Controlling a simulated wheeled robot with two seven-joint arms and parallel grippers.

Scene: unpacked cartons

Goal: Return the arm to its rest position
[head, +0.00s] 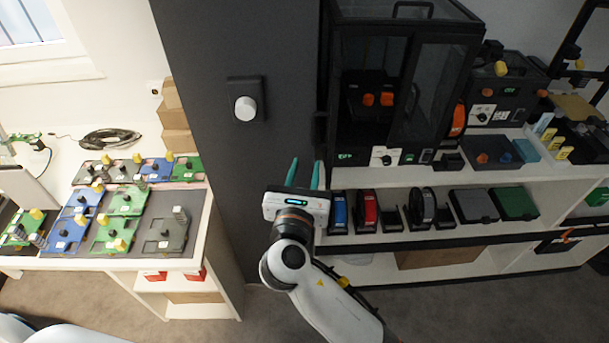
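My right arm (325,300) comes in from the lower right and reaches up in front of the dark column. Its gripper (305,174) has two green fingers standing apart, pointing away from me, with nothing visible between them. It shows just left of the shelf unit's middle shelf. A small part of a white link shows at the lower left edge; my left gripper does not show.
A white table (120,263) with blue, green and grey boards stands at left. A dark column (215,60) with a round knob stands in the middle. At right, a shelf unit (420,240) holds spools and boxes; a black glass-door cabinet (440,90) stands on it. Grey floor is free below.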

